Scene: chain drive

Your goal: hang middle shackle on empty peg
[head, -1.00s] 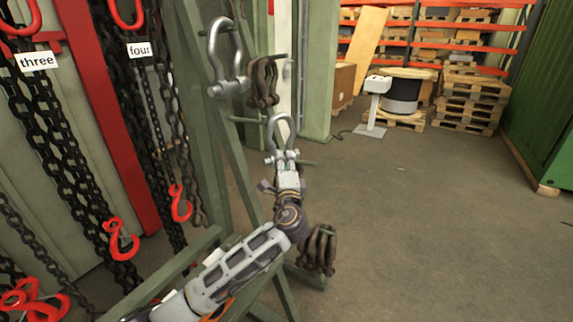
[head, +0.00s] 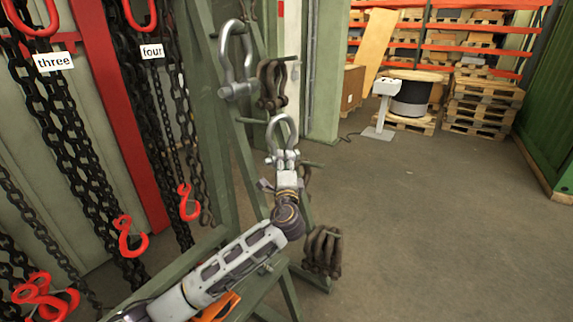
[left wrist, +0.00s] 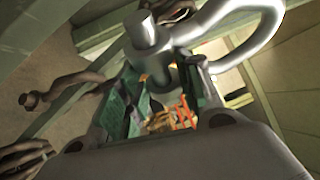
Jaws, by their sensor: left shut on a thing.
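My left gripper (head: 286,168) is shut on a silver shackle (head: 282,132), held with its bow up in front of the green rack (head: 241,172). In the left wrist view the silver shackle (left wrist: 233,25) rises from between the jaws (left wrist: 165,105), its thick pin end close to the camera. A bare green peg (head: 252,120) shows just left of the held bow, apart from it in the picture; the depth between them is unclear. Another peg (head: 312,165) shows right of the gripper, partly hidden. A larger silver shackle (head: 235,65) and a brown shackle (head: 270,87) hang above.
Several brown shackles (head: 322,250) hang low on the rack, right of my arm. Black chains with red hooks (head: 131,238) hang at the left, below labels "three" and "four". The floor (head: 430,220) at the right is clear. Pallets (head: 484,105) stand far back.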

